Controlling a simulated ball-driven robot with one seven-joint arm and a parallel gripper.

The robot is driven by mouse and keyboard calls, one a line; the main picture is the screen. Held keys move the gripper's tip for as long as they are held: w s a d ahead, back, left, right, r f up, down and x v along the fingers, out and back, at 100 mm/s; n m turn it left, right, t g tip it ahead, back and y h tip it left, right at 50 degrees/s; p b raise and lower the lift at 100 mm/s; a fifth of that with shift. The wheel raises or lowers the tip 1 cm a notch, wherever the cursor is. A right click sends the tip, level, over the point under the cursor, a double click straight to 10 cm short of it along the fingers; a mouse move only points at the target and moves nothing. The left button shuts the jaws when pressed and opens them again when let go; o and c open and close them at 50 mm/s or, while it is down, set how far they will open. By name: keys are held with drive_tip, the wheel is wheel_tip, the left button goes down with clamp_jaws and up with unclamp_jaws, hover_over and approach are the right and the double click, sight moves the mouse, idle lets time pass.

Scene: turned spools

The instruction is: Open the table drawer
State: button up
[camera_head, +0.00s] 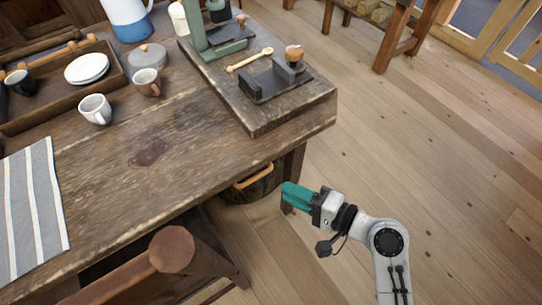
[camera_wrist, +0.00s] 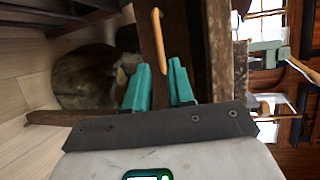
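The wooden table (camera_head: 190,165) fills the left of the head view. A light orange-brown bar handle (camera_head: 254,176) shows just below its right-hand edge; the drawer front behind it is mostly hidden by the tabletop. In the wrist view the handle (camera_wrist: 158,40) runs upright against a dark wooden front (camera_wrist: 182,28), which I take to be the drawer. My gripper (camera_head: 291,194), with teal fingers, is beside the table's corner leg, to the right of the handle. In the wrist view the fingers (camera_wrist: 159,66) are apart, with the handle's near end between their tips. I cannot tell whether they touch it.
A dark round tub (camera_wrist: 85,75) stands below the handle. A table leg (camera_head: 294,170) is close to my gripper. A wooden chair (camera_head: 172,250) stands at the table's front. Mugs (camera_head: 95,109) and a board (camera_head: 290,115) with a tool are on top.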

sight(256, 176)
drive_tip(key=b+x, duration=0.1)
drive_tip(key=x, duration=0.9)
drive_tip(key=shift+w+a+f, duration=0.1)
drive_tip(key=shift+w+a, duration=0.05)
drive_tip(key=shift+a, duration=0.15)
clamp_jaws()
